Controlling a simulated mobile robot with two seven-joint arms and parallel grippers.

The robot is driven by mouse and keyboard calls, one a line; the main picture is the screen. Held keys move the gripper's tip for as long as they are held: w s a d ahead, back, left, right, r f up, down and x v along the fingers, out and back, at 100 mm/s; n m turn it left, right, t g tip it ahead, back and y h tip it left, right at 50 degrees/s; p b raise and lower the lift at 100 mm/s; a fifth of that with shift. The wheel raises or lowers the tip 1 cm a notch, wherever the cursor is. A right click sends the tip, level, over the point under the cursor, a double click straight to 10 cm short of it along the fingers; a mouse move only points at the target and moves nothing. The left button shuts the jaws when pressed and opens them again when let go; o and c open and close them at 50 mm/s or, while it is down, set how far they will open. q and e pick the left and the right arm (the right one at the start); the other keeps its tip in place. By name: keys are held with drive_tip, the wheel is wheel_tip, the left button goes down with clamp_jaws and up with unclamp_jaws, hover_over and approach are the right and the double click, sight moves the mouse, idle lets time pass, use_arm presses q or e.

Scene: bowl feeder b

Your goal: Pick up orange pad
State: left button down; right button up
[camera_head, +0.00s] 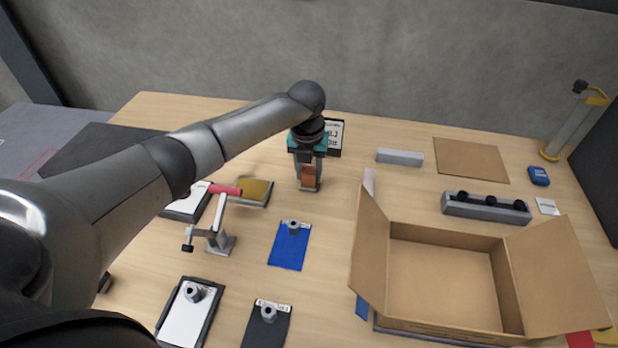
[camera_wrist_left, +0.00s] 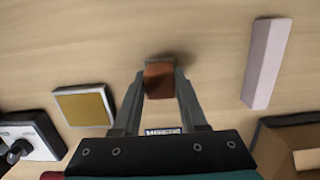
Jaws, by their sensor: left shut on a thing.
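The orange pad (camera_head: 309,176) is a small brown-orange block at the back middle of the table. My left gripper (camera_head: 309,184) reaches down from above and is shut on it. In the left wrist view, the orange pad (camera_wrist_left: 159,80) sits between the two fingertips, with a dark shadow by its far edge. I cannot tell whether the pad touches the table or is just above it. My right gripper is not in view.
An open cardboard box (camera_head: 440,280) stands at the front right. A yellow pad in a grey tray (camera_head: 256,191) lies left of the gripper. A pink-white bar (camera_wrist_left: 265,62) lies to its right. A grey block (camera_head: 400,158) and brown board (camera_head: 470,160) lie behind.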

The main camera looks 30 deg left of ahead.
sight(309, 169)
use_arm(q)
wheel_tip(309, 169, up, 20)
drive_tip(key=p, duration=0.2)
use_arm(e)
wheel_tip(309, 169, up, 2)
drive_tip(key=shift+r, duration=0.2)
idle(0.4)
